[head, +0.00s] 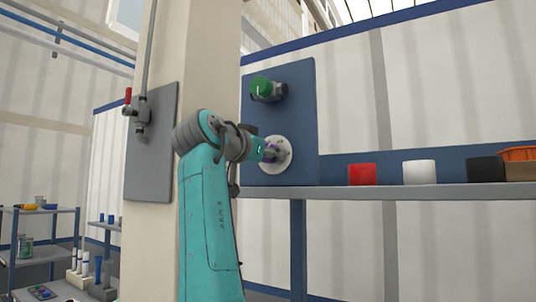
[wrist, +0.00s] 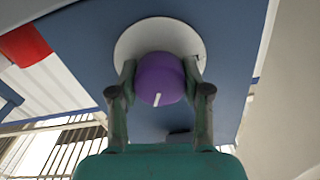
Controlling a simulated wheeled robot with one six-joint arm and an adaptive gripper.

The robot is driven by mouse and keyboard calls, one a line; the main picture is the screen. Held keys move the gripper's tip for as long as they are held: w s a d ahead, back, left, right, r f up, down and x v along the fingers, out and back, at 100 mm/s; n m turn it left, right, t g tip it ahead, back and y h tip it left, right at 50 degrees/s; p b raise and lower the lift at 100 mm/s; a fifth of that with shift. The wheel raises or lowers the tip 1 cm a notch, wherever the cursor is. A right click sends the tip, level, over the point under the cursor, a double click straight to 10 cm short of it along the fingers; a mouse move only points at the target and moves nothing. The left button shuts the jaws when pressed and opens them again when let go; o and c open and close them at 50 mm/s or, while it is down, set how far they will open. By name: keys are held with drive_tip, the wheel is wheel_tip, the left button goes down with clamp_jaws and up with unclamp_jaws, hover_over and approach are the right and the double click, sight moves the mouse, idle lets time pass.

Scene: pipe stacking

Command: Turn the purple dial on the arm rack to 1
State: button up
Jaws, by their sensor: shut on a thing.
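The purple dial (wrist: 160,78) sits on a round white plate (wrist: 130,45) in the wrist view. A white mark shows on the dial's face near its lower edge. My gripper (wrist: 160,85) has one finger on each side of the dial and is shut on it. In the head view my gripper (head: 270,153) reaches the white plate (head: 285,160) on the blue panel (head: 300,110), and only a bit of purple shows there. No numbers can be read around the dial.
A green knob (head: 262,86) is above the dial on the same panel. A pillar with a red-handled valve (head: 128,97) stands left.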

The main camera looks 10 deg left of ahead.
drive_tip(key=n, duration=0.5)
drive_tip(key=shift+n, duration=0.3)
drive_tip(key=n, duration=1.1)
drive_tip(key=shift+n, duration=0.4)
drive_tip(key=n, duration=0.5)
drive_tip(key=shift+n, duration=0.4)
drive_tip(key=o, duration=1.2)
drive_tip(key=shift+c, duration=0.2)
drive_tip(key=shift+s, duration=0.1)
